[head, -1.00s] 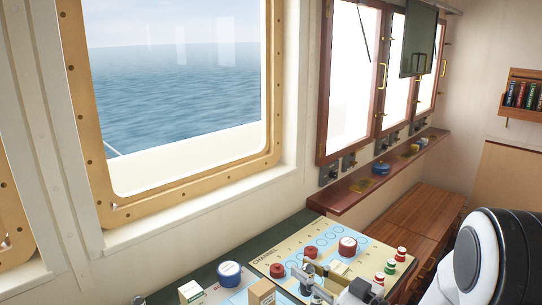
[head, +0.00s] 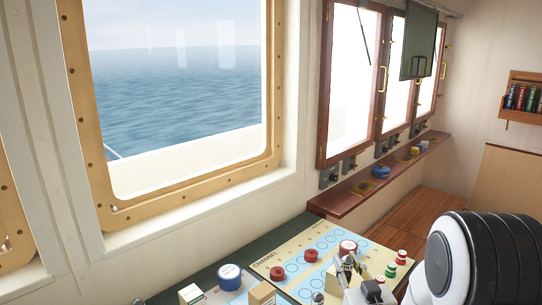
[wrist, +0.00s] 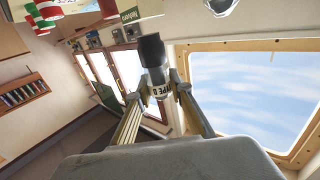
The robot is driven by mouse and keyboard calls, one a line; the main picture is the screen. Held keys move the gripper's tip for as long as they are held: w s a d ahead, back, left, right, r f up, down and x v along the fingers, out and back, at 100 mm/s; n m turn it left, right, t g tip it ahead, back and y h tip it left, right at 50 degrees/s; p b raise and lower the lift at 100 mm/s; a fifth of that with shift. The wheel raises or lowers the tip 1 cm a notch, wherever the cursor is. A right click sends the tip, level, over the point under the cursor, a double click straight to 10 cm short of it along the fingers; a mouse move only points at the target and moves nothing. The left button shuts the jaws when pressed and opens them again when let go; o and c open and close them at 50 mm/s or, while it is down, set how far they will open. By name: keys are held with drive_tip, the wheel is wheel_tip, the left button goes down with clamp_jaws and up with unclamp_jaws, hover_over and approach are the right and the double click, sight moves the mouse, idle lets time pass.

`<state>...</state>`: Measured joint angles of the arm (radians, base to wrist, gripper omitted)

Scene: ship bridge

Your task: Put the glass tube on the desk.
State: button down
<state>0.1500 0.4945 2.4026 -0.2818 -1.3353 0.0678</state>
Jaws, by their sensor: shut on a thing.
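My gripper (wrist: 158,82) is shut on the glass tube (wrist: 152,50) in the wrist view. The tube shows as a short cylinder with a dark glossy upper part and a pale band lettered "TYPE D". Both fingers press on its sides near the band. In the head view my gripper (head: 348,266) is low at the right of the centre, over the pale channel board (head: 285,243); the tube is too small to make out clearly there. A dark green desk top (head: 205,272) shows along the board's back left edge.
On the board stand red round pieces (head: 277,272), a red-and-white disc (head: 347,247) and small red and green pieces (head: 390,268). A blue-and-white disc (head: 230,277) and small boxes (head: 262,294) are at left. A wooden shelf (head: 350,194) runs under the windows.

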drive_tip(key=shift+d+f+m+h, duration=0.5)
drive_tip(key=shift+f+h, duration=0.1)
drive_tip(key=shift+h, duration=0.2)
drive_tip(key=shift+s+d+f+m+h, duration=0.2)
drive_tip(key=shift+f+m+h, duration=0.2)
drive_tip(key=shift+f+h, duration=0.2)
drive_tip(key=shift+s+a+f, duration=0.1)
drive_tip(key=shift+a+f, duration=0.15)
drive_tip(key=shift+a, duration=0.25)
drive_tip(key=shift+a+f, duration=0.2)
drive_tip(key=shift+a, duration=0.3)
drive_tip(key=shift+a+y, duration=0.3)
drive_tip(key=shift+a, duration=0.3)
drive_tip(key=shift+d, duration=0.1)
